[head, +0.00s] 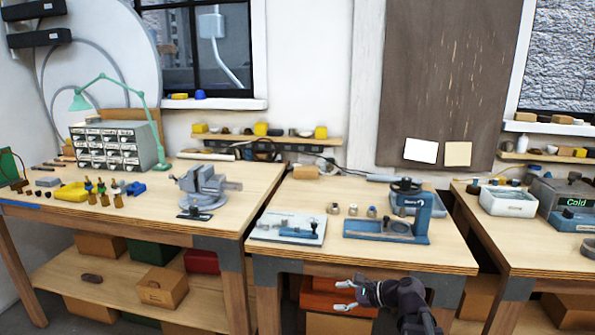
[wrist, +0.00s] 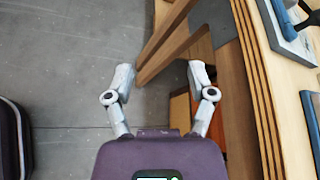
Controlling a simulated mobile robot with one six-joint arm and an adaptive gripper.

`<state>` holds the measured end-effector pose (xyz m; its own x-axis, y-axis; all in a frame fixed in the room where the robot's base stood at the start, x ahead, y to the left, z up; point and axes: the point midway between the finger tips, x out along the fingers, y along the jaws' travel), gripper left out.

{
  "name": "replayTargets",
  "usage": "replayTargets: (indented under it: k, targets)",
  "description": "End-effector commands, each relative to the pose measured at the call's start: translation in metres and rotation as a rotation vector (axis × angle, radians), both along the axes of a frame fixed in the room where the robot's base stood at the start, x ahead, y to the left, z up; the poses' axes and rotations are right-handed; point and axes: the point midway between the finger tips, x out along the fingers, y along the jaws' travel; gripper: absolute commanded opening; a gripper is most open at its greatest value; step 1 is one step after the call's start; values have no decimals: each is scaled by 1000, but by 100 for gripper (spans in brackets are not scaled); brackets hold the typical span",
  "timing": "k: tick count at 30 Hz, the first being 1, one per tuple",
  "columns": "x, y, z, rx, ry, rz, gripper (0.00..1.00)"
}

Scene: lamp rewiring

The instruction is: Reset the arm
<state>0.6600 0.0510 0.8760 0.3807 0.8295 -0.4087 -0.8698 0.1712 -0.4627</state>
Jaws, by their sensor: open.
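My gripper (head: 345,296) is low in the head view, in front of the middle workbench (head: 280,262) and below the level of its top. Its fingers point left and are spread apart. In the wrist view my gripper (wrist: 160,82) shows two grey fingers wide open with nothing between them. Beneath them are the grey floor and a wooden bench leg (wrist: 165,40). The bench edge (wrist: 262,90) runs along the right of the wrist view, apart from the fingers.
The middle bench holds a blue fixture (head: 390,230) and a white board (head: 288,228) with a blue tool. A vise (head: 205,187) stands on the left bench. White and grey bins (head: 508,202) stand on the right bench. Orange bins (head: 325,298) sit under the middle bench.

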Motion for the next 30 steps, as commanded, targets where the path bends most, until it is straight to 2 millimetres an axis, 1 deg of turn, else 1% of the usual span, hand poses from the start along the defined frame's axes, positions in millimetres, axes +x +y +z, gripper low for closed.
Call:
replayTargets:
  k: [1,6,11,15,21,30]
  targets:
    - [-9,5,-9,-75,-29,46,71]
    - [-32,8,-42,-342,-138,229,71]
    - [-55,4,-68,-575,-224,429,71]
    - [-74,-5,-86,-760,-287,625,71]
    - [-97,-22,-102,-970,-345,900,71]
    - [-115,-41,-109,-1129,-371,1166,71]
